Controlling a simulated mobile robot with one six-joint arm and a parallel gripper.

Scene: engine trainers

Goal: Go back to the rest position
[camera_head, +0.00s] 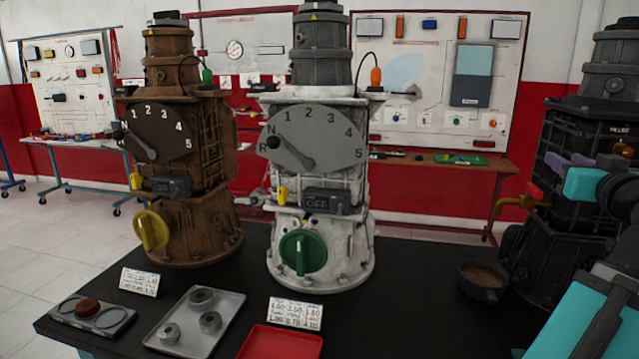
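My teal and black arm (590,315) reaches in at the right edge, in front of the black engine trainer (565,160). A teal block that looks like part of my gripper (584,185) shows at the arm's upper end. Its fingers are not clear, so I cannot tell whether it is open or shut. A brown trainer (215,140) and a white trainer (340,235) stand upright on the black table (400,300), apart from my arm. The brown one has a yellow knob (151,230), the white one a green knob (303,252). Both have numbered dials with pointers.
At the table front lie a grey tray (168,350) with several metal rings, a plate with a brown button (88,308), a red tray (280,345) and number cards (295,313). A dark bowl (482,282) stands near my arm. Wall panels (435,80) stand behind.

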